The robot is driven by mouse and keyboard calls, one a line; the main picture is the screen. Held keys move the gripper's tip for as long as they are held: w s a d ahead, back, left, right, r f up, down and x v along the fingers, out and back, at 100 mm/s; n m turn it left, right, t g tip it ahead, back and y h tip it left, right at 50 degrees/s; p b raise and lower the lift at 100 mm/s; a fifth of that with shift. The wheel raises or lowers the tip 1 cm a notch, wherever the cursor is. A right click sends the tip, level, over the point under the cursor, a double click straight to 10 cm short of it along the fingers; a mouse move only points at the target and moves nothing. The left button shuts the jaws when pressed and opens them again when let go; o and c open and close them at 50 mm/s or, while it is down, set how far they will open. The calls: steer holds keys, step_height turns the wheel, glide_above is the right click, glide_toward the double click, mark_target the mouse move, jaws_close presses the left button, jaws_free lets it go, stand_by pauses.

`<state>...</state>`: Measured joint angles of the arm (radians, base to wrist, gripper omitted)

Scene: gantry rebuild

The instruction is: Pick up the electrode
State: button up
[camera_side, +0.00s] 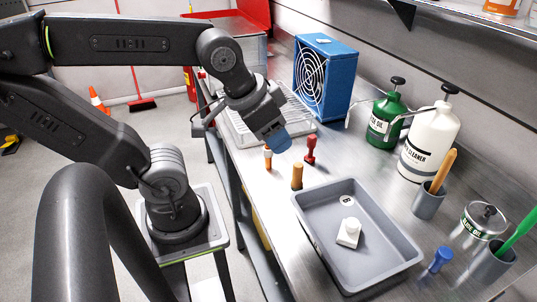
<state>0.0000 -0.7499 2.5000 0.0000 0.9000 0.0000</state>
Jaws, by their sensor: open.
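My gripper (274,136) hangs over the steel bench with its blue end pointing down; it counts as open, though the gap between its fingers is hard to see. Below it stand a small orange piece with a white top (268,160), a red piece (310,150) to its right and a brown-orange cylinder (297,176) nearer the camera. A white block with a knob (348,232) lies in the grey tray (385,277). A blue piece (440,260) stands right of the tray. I cannot tell which of these is the electrode. Nothing is seen held.
A blue fan box (325,75) stands at the back, beside a ribbed metal tray (230,128). Green (385,120) and white (430,140) pump bottles, grey cups (428,203) and a lidded metal can (480,225) line the right side. Bare bench lies between the small pieces and bottles.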

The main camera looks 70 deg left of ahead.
steer(key=shift+o, duration=0.5)
steer(key=n+g+y, duration=0.3)
steer(key=n+y, duration=0.1)
steer(key=n, duration=0.8)
glide_above(268, 155)
step_height(268, 155, down, 12)
steer(key=shift+s+x, duration=0.2)
steer(key=shift+x, duration=2.75)
steer(key=shift+d+f, duration=0.1)
jaws_close()
